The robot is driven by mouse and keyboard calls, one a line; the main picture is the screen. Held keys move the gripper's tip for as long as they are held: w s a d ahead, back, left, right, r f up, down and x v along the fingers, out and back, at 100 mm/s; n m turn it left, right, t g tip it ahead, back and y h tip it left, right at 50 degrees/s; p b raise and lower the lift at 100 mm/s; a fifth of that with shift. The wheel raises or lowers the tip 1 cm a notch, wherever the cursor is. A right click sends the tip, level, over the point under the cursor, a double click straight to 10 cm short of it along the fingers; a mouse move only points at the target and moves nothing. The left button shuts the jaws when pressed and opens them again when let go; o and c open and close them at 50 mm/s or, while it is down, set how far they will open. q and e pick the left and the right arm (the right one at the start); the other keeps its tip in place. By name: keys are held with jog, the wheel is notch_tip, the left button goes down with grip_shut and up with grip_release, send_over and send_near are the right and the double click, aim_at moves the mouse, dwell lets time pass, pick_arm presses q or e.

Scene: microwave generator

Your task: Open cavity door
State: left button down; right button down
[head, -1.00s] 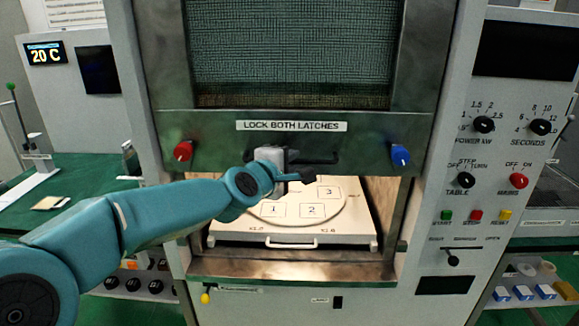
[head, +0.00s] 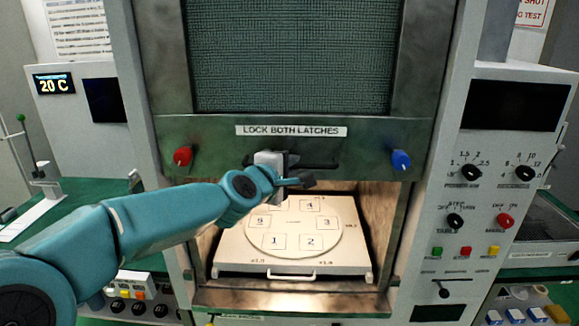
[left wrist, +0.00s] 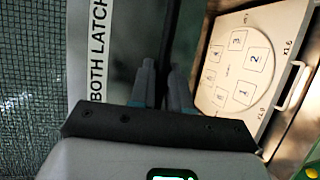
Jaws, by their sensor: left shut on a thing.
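The cavity door (head: 350,125) is a green-grey frame with a dark mesh window, raised partway above the cavity opening. A dark bar handle (head: 325,165) runs across its lower part under the label "LOCK BOTH LATCHES". My left gripper (head: 300,180) is at the handle, and in the left wrist view its fingers (left wrist: 163,88) are shut around the dark bar (left wrist: 175,40). A red latch knob (head: 183,156) and a blue latch knob (head: 401,160) sit at the door's two sides. My right gripper is not in view.
Inside the cavity is a white tray (head: 235,262) with a round numbered plate and a front handle. A control panel (head: 480,200) with knobs and buttons stands to the right. A green bench (head: 40,235) lies at the left.

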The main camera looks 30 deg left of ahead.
pick_arm(q)
jog(key=c, duration=1.2)
grip_release()
jog(key=shift+o, duration=0.2)
jog(key=shift+s, duration=0.1)
jog(key=p+v, duration=0.3)
jog(key=v, duration=1.3)
jog(key=shift+a, duration=0.15)
jog(key=shift+s, duration=0.1)
